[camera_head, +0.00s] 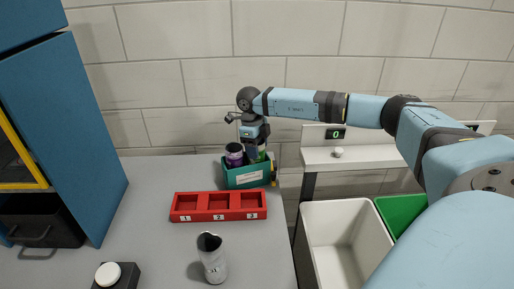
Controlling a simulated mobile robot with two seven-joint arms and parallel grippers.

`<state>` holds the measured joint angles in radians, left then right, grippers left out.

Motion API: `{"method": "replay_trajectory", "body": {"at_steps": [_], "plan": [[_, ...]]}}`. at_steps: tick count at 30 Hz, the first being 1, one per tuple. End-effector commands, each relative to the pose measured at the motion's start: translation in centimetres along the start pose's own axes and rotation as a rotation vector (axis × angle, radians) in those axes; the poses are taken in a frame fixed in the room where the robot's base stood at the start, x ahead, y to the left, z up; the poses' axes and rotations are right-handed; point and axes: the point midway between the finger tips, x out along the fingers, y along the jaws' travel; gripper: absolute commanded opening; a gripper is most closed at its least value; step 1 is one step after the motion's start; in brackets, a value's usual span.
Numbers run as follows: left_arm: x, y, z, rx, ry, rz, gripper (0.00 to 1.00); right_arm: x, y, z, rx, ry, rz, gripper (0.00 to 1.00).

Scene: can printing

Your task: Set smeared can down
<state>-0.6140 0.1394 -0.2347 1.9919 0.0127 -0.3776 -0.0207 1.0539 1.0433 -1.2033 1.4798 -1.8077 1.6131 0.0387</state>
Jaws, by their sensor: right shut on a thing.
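My right gripper (254,149) points down over a teal bin (246,176) at the back of the grey table. It is shut on a can with some green on it (262,153), mostly hidden by the fingers and the bin wall. Whether that can is smeared, or touches the bin floor, I cannot tell. A dark purple and white can (234,153) stands in the bin, just left of the gripper. A silver-grey can (212,260) stands alone at the table's front. My left gripper is not in view.
A red tray (218,215) with three compartments, marked 1, 2 and 3, lies in front of the bin. A black box with a white button (108,274) is front left. White (343,208) and green (399,211) containers stand right of the table. A blue cabinet (90,130) stands left.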

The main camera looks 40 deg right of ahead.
Motion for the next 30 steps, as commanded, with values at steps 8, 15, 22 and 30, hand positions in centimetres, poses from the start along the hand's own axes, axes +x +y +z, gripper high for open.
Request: {"method": "replay_trajectory", "body": {"at_steps": [8,15,22,30], "plan": [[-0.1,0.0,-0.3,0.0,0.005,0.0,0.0,0.5,0.0,0.1,0.0,-0.001,-0.001,0.26],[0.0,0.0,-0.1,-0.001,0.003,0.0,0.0,0.8,0.0,0.1,0.0,-0.002,-0.001,0.76],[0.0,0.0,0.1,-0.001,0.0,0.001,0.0,0.8,0.0,0.1,-0.001,-0.001,-0.001,0.83],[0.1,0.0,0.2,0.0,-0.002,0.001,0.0,-1.1,0.0,0.2,0.0,-0.004,-0.001,0.83]]}}
